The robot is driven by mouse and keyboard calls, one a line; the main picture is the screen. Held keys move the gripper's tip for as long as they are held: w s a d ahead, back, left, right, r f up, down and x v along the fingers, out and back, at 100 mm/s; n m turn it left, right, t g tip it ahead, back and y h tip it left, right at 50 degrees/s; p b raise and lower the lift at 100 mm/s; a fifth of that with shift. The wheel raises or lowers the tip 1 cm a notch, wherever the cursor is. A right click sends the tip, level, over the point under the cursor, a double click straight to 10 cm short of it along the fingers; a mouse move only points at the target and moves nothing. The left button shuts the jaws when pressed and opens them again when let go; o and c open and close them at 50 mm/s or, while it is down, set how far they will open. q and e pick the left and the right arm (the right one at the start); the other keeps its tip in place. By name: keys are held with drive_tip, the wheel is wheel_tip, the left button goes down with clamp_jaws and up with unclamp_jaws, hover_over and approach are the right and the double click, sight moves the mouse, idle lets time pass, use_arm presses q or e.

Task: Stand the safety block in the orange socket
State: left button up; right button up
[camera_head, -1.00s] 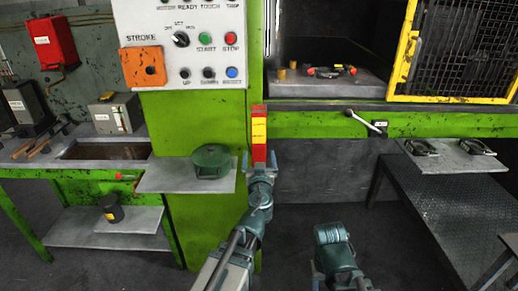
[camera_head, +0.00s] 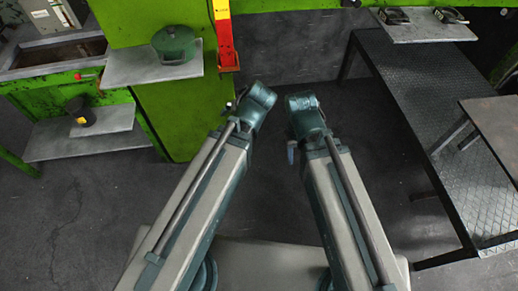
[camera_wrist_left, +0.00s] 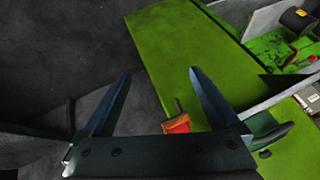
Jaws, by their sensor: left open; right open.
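The safety block (camera_head: 223,30), red with a yellow band, is upright against the green press column in the head view, its top cut off by the frame edge. Its lower end meets the orange-red socket (camera_head: 229,62); how deep it sits cannot be told. In the left wrist view, an orange-red piece (camera_wrist_left: 178,125) shows beyond the fingers, partly hidden by the gripper body. My left gripper (camera_wrist_left: 160,72) is open and empty, apart from the block. My right gripper (camera_head: 292,152) is largely hidden by its own wrist, well below and right of the block.
A green pot (camera_head: 175,43) stands on a grey shelf (camera_head: 153,72) left of the block. A dark can (camera_head: 82,112) is on a lower shelf. A table (camera_head: 420,30) with dark parts and a steel platform (camera_head: 430,120) are at right. The floor between is clear.

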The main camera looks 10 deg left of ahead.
use_arm(q)
drive_tip(key=s+d+f+m+g+h, duration=0.3)
drive_tip(key=s+d+m+g, duration=0.2)
drive_tip(key=s+d, duration=0.3)
drive_tip(key=s, duration=0.2)
drive_tip(key=shift+s+d+f, duration=0.2)
drive_tip(key=shift+s+f, duration=0.05)
drive_tip(key=shift+s, duration=0.1)
wheel_tip(320, 180, up, 8)
drive_tip(key=p, duration=0.8)
